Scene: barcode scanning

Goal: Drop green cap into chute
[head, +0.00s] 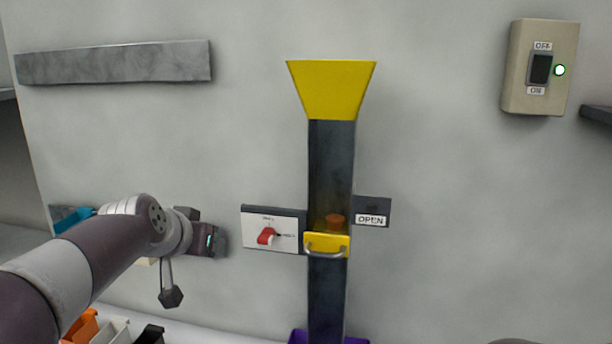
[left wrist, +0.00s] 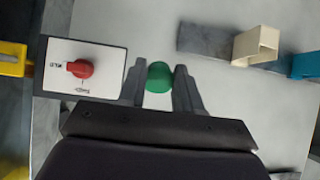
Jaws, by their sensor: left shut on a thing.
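The green cap (left wrist: 159,77) is between the two fingers of my left gripper (left wrist: 160,85) in the left wrist view. The gripper is shut on it. In the head view my left gripper (head: 215,241) is left of the chute, near the red-knob panel, and the cap cannot be made out there. The chute (head: 331,165) is a dark upright channel on the wall with a yellow funnel (head: 332,88) on top. A yellow gate with a handle (head: 327,244) crosses it lower down. An orange-brown piece (head: 334,223) shows inside just above the gate. My right gripper is not in view.
A panel with a red knob (head: 266,236) is left of the chute, and an OPEN sign (head: 370,220) is on its right. An OFF/ON switch box (head: 540,67) is at upper right. A grey shelf (head: 115,62) is at upper left. Small bins (head: 82,326) stand below.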

